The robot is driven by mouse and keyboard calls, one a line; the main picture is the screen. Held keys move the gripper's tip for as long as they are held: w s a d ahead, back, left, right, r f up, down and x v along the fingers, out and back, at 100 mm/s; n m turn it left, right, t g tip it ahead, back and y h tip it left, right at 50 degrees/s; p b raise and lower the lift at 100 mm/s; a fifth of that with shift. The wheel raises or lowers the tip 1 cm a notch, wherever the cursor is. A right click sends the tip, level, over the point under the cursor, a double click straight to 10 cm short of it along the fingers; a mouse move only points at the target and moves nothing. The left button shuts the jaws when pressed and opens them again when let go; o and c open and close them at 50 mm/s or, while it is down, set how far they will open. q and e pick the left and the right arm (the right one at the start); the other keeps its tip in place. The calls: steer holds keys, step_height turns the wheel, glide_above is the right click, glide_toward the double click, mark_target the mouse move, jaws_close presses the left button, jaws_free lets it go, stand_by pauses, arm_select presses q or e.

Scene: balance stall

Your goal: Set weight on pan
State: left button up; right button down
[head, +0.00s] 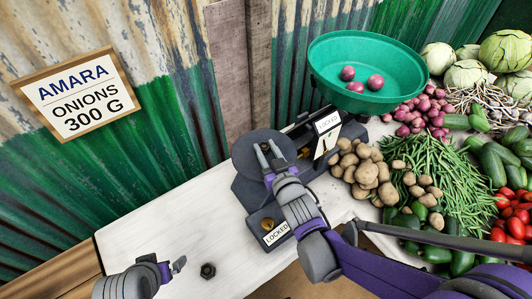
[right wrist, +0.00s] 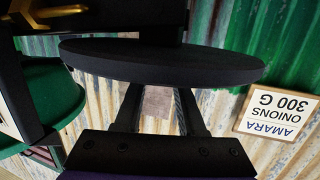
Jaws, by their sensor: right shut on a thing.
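The black round pan (head: 246,143) is on the left side of the dark balance; its edge fills the right wrist view (right wrist: 160,60). My right gripper (head: 268,151) is over this pan, its fingers a little apart. It is shut on a dark weight that barely shows against the black pan. I cannot tell whether the weight touches the pan. Another small dark weight (head: 207,270) stands on the white table, right of my left gripper (head: 174,267), which is open and empty. The green pan (head: 322,57) holds three red onions (head: 375,83).
A sign reading AMARA ONIONS 300 G (head: 78,95) hangs on the corrugated wall. The balance bears a LOCKED label (head: 277,234). Potatoes (head: 366,172), green beans (head: 445,178) and other vegetables crowd the right. The white table (head: 150,233) is clear at left.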

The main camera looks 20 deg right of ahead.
steer(key=shift+f, duration=0.35)
steer(key=shift+f, duration=0.15)
steer(key=c, duration=0.5)
jaws_free()
steer(key=shift+r, duration=0.2)
steer(key=s+d+r+p, duration=0.1)
steer(key=s+r, duration=0.1)
steer(key=s, duration=1)
steer(key=s+d+f+m+g+h, duration=0.1)
steer(key=s+d+f+g, duration=0.2)
steer(key=s+f+g, duration=0.5)
steer(key=s+g, duration=0.1)
steer(key=g, duration=0.2)
steer(key=shift+s, duration=0.1)
